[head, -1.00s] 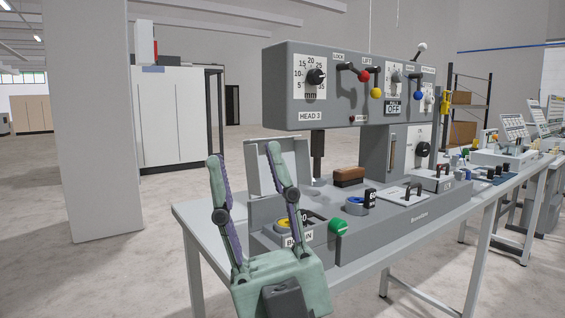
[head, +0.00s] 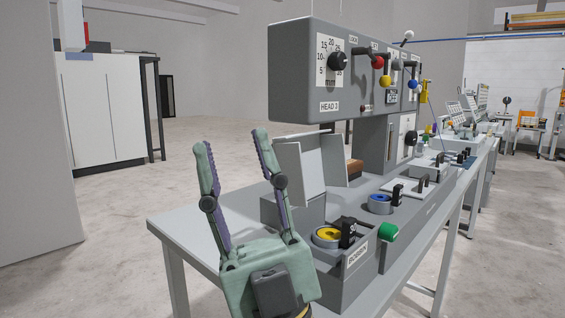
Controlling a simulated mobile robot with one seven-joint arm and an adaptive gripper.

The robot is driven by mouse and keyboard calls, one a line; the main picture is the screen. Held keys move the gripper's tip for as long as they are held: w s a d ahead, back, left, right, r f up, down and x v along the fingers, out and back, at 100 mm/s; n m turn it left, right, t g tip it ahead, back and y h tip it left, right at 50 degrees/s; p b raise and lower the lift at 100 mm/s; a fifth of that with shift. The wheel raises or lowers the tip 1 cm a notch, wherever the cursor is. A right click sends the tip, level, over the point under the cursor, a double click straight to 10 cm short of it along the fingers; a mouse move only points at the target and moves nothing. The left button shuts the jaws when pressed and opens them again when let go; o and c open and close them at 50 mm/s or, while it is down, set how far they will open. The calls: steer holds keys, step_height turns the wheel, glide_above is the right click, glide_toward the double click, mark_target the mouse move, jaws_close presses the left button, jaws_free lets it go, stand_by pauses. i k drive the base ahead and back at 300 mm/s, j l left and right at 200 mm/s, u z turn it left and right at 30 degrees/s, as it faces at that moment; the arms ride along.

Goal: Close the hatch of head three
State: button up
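The machine head (head: 300,75) is labelled HEAD 3 and overhangs a grey bed on the table. A light grey hatch panel (head: 318,160) with a raised rim stands open and upright at the left end of the bed. In front of it is the bay labelled BOBBIN (head: 357,254), with a yellow spool (head: 327,235) and a green knob (head: 389,232). My gripper (head: 233,143) points up, its two fingers wide apart with nothing between them. In the picture it is left of the hatch; whether it touches anything is not clear, but it appears apart.
The table (head: 185,233) has a bare strip at its left end. A blue spool (head: 380,204) and a brown block (head: 354,168) sit farther along the bed. More stations stand along the tables at the right. A white cabinet (head: 100,108) is at the back left, with open floor before it.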

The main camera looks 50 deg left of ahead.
mark_target(312, 161)
steer(key=k+j, duration=0.15)
steer(key=j, duration=0.2)
steer(key=k+j, duration=0.15)
steer(key=j, duration=0.25)
steer(key=k+j, duration=0.15)
steer(key=j, duration=0.2)
steer(key=k+j+z, duration=0.1)
steer(key=j, duration=0.3)
steer(key=k+j, duration=0.2)
steer(key=j, duration=0.15)
steer(key=k+j, duration=0.15)
steer(key=j, duration=0.2)
steer(key=i+l, duration=0.1)
steer(key=l, duration=0.15)
steer(key=i+l, duration=0.1)
steer(key=l, duration=0.2)
